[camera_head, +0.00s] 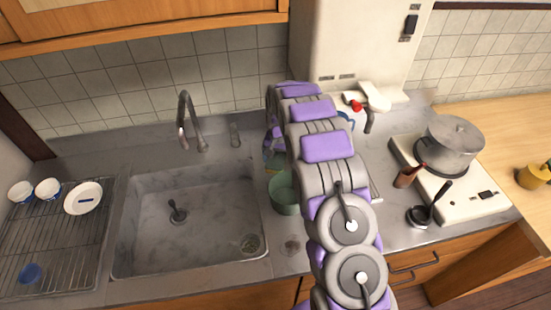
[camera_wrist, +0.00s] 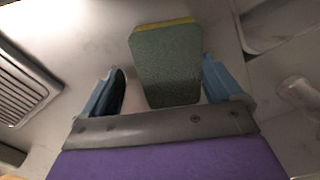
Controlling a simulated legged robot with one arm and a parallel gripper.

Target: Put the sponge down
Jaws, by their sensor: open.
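The sponge (camera_wrist: 168,65) is a green block with a yellow layer along its far edge. In the wrist view it lies between the two blue fingers of my gripper (camera_wrist: 168,85), over the grey counter. The fingers are open, with a gap on both sides of the sponge. I cannot tell for certain whether it rests flat on the counter. In the head view my arm hides most of the gripper and the sponge.
The sink (camera_head: 190,225) is left of my arm, with a faucet (camera_head: 188,120) behind it. A green container (camera_head: 284,192) stands beside my arm. A drying rack (camera_head: 60,245) with dishes is far left. A pot (camera_head: 450,145) sits on the stove at right.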

